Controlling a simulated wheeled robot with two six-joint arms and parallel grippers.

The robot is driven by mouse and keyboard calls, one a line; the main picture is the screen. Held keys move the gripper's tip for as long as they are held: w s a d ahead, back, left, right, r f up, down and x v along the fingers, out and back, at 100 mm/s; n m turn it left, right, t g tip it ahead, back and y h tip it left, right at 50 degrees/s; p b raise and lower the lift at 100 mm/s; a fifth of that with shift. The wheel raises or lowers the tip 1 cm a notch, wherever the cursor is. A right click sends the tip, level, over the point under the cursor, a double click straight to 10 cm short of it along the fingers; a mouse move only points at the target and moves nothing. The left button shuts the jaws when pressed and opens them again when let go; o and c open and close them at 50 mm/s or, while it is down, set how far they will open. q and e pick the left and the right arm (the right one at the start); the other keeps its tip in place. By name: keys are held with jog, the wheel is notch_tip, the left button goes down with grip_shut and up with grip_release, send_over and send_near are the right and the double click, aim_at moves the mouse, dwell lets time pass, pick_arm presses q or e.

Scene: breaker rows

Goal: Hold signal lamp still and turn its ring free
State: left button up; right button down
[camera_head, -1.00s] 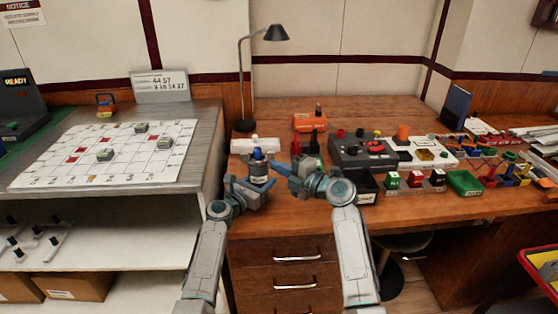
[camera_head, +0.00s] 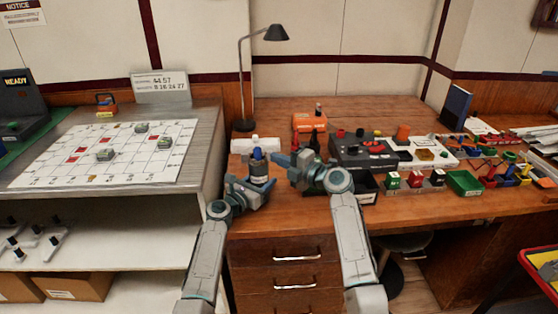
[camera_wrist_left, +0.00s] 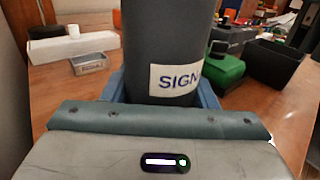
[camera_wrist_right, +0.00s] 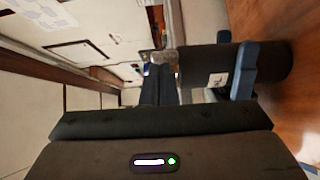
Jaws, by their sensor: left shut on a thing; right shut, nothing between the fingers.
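The signal lamp (camera_head: 258,168) is a dark grey cylinder with a blue top, upright at the desk's left front edge. Its label, starting "SIGN", shows in the left wrist view (camera_wrist_left: 165,45). My left gripper (camera_head: 257,186) is shut around the lamp's body, a blue finger on either side. My right gripper (camera_head: 278,160) is shut and empty, just right of the lamp's upper part. In the right wrist view its fingers (camera_wrist_right: 159,82) are together, beside a dark cylinder (camera_wrist_right: 268,65) with a left gripper finger across it. The ring is too small to make out clearly.
A white block (camera_head: 243,145) lies behind the lamp. An orange box (camera_head: 309,121) and a dark control box (camera_head: 352,150) stand behind and right of my right gripper. A green bin (camera_head: 465,183) is further right. A desk lamp (camera_head: 243,80) stands at the back left.

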jog(key=shift+w+d, duration=0.15)
jog(key=shift+w, duration=1.05)
jog(key=shift+w+d, duration=0.1)
jog(key=shift+w, duration=1.1)
pick_arm(q)
jog(key=shift+d, duration=0.1)
pick_arm(e)
jog(key=shift+w, duration=0.1)
jog(key=s+d, duration=0.2)
jog(key=d, duration=1.1)
jog(key=shift+s, duration=0.35)
pick_arm(q)
jog(key=o, duration=1.5)
jog(key=shift+c, duration=0.2)
